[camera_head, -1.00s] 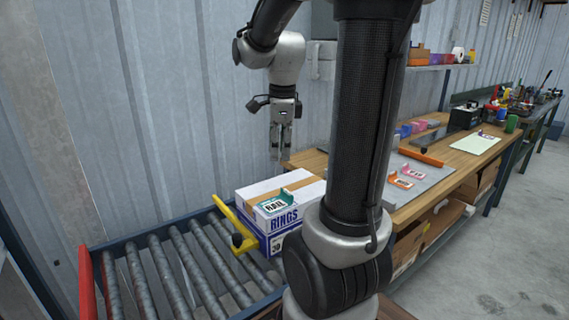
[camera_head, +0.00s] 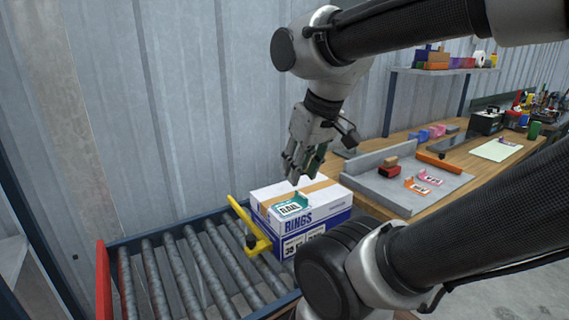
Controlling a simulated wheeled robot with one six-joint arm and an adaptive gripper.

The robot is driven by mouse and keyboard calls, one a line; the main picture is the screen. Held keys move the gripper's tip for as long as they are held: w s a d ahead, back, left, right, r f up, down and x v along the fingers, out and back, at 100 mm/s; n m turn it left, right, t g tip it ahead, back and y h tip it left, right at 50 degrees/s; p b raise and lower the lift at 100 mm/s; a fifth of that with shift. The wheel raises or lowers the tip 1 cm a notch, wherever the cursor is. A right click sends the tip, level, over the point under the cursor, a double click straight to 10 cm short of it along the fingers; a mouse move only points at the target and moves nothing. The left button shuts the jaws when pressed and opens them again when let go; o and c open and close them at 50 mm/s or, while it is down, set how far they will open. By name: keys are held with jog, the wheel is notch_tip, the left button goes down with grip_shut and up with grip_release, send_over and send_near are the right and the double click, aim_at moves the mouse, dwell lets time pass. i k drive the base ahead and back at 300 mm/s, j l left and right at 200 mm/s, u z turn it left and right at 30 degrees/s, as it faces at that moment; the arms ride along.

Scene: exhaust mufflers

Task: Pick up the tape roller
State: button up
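I cannot clearly make out a tape roller. The likeliest thing is a small red piece with a tan block on top (camera_head: 389,168), on the grey work board (camera_head: 370,190) to the right of the carton. My gripper (camera_head: 301,178) points down just above the back of a white and blue carton (camera_head: 320,220). It is left of the red piece and well apart from it. Its fingers look close together, with a dark green patch by them; whether they are open or hold anything is unclear.
A teal-edged label piece (camera_head: 291,205) lies on the carton. The carton stands at the end of a roller conveyor (camera_head: 190,270) beside a yellow stop arm (camera_head: 250,228). Pink and orange label pieces (camera_head: 424,183) lie on the board. An orange bar (camera_head: 440,162) lies behind them.

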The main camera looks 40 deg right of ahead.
aim_at(390, 168)
jog(key=z, duration=1.7)
jog(key=k, duration=0.35)
jog(key=k+u, duration=0.1)
jog(key=u, duration=0.25)
jog(key=k+u, duration=0.1)
jog(key=u, duration=0.6)
jog(key=i+l, duration=0.1)
jog(key=l, duration=0.3)
jog(key=i+l, duration=0.15)
jog(key=l, duration=0.25)
jog(key=i+l, duration=0.1)
jog(key=l, duration=0.35)
jog(key=i+l+u, duration=0.1)
jog(key=l, duration=0.3)
jog(key=i+l, duration=0.15)
jog(key=l, duration=0.25)
jog(key=i+l, duration=0.1)
jog(key=l, duration=0.35)
jog(key=i+l, duration=0.15)
jog(key=l, duration=0.25)
jog(key=u, duration=0.05)
